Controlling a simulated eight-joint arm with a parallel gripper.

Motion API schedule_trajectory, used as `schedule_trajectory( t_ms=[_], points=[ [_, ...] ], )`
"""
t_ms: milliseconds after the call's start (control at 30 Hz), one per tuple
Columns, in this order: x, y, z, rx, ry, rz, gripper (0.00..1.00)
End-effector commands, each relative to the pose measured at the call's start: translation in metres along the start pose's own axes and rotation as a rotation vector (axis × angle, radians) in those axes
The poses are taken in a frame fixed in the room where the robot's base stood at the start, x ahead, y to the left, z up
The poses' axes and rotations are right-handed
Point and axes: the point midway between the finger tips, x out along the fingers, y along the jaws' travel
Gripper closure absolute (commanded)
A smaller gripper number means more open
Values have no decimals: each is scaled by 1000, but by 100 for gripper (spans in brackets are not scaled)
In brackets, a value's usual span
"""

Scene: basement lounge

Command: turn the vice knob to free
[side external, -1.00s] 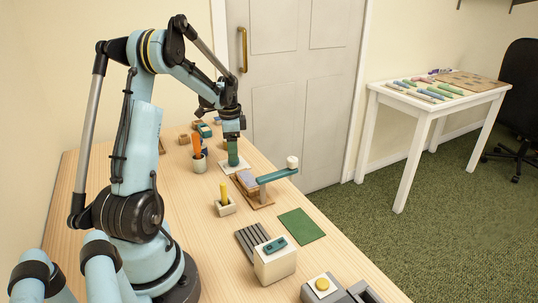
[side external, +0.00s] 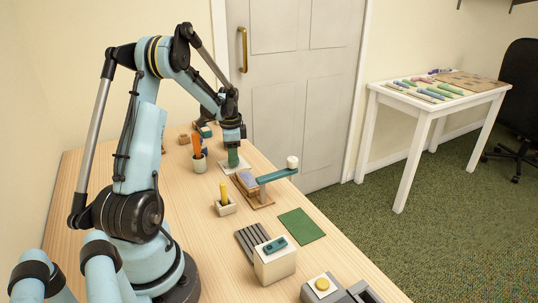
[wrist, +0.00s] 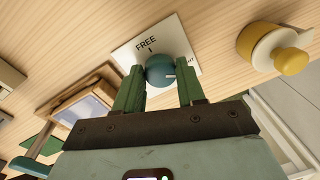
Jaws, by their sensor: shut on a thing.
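The vice knob is a round teal knob (wrist: 158,68) with a short white mark on its right side. It stands on a white plate (wrist: 124,57), which also shows in the side external view (side external: 224,168). The plate reads "FREE" at its upper left, with a tick below the word; a second label at the right is mostly hidden. The white mark points right, toward that second label. My gripper (wrist: 160,90) has its green fingers on both sides of the knob and is shut on it. In the side external view, my gripper (side external: 233,158) reaches down to the plate.
A yellow-and-white round piece (wrist: 275,48) lies right of the plate in the wrist view. A teal lever (side external: 272,177) on a wooden base stands close in front of the plate. A green mat (side external: 300,225) lies nearer.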

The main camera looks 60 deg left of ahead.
Motion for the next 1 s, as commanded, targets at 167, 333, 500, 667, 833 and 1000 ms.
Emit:
schedule_trajectory(
  t_ms=[167, 333, 500, 667, 833, 1000],
  points=[
    [0, 0, 0, -10, -1, 0, 91],
    [0, 0, 0, -63, -4, 0, 91],
    [0, 0, -1, -168, -10, 0, 91],
    [0, 0, -1, -306, -19, -1, 91],
    [-1, 0, -2, -468, -30, -1, 91],
    [-1, 0, -2, -629, -39, -1, 91]
  ],
)
